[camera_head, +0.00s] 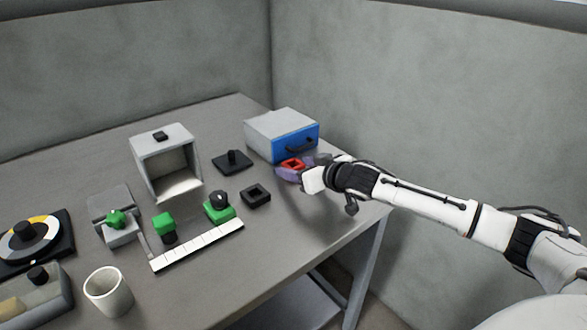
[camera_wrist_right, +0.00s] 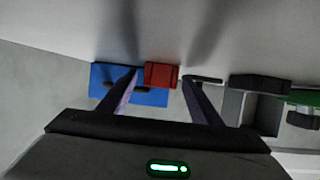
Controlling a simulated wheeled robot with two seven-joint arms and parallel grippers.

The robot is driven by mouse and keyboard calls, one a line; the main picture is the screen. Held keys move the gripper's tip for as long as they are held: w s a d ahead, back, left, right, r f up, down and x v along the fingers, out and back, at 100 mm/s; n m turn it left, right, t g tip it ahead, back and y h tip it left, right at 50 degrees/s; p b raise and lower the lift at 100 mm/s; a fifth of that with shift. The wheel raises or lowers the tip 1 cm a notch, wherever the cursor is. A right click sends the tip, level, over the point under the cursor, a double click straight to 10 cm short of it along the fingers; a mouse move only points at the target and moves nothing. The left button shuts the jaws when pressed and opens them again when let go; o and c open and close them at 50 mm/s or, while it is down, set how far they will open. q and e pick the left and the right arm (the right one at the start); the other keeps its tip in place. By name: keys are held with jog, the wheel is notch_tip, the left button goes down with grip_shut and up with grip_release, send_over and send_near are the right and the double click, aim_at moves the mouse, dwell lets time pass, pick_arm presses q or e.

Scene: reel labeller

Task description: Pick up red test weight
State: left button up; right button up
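The red test weight (camera_head: 291,164) is a small red block with a dark centre, in front of the blue-fronted box at the table's right side. In the right wrist view the red block (camera_wrist_right: 161,75) lies between the tips of two purple fingers. My right gripper (camera_head: 300,167) is open, with one finger on each side of the block. The wrist view (camera_wrist_right: 160,82) shows a small gap between the block and each finger. The fingers partly hide the block's lower part in the head view. My left gripper is not in view.
A grey box with a blue drawer front (camera_head: 296,147) and dark handle stands just behind the weight. A black square holder (camera_head: 256,196), a black knobbed plate (camera_head: 232,161) and a white ruled strip (camera_head: 198,246) lie to the left. A white cup (camera_head: 108,291) stands front left.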

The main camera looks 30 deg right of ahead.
jog(key=c, duration=1.1)
jog(key=shift+r, duration=0.1)
jog(key=shift+c, duration=0.6)
